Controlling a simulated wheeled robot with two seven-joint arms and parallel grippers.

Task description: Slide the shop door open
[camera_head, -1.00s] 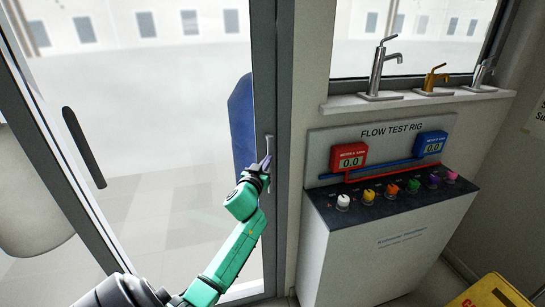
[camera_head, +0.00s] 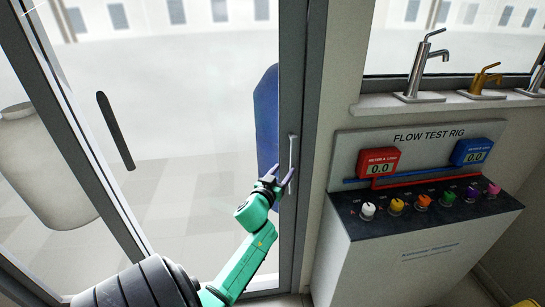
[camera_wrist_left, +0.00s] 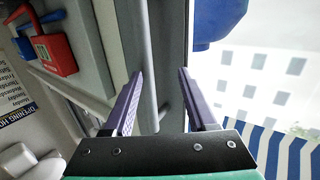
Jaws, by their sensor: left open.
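The shop door (camera_head: 302,80) is a large glass panel with a dark grey upright frame. It carries a slim silver vertical handle (camera_head: 293,152). My left gripper (camera_head: 279,175) has purple fingers and is at the lower part of this handle, slightly to its left in the head view. In the left wrist view my left gripper (camera_wrist_left: 160,75) is open, and the silver handle bar (camera_wrist_left: 149,85) shows between its two fingers, closer to the left one. I cannot tell whether the fingers reach fully around the bar. My right gripper is not in view.
A flow test rig (camera_head: 430,250) with coloured knobs stands close to the right of the door frame. Above it, taps (camera_head: 420,70) stand on a window sill. A dark elongated pull (camera_head: 116,130) is on the glass at left. A blue object (camera_head: 266,115) shows through the glass.

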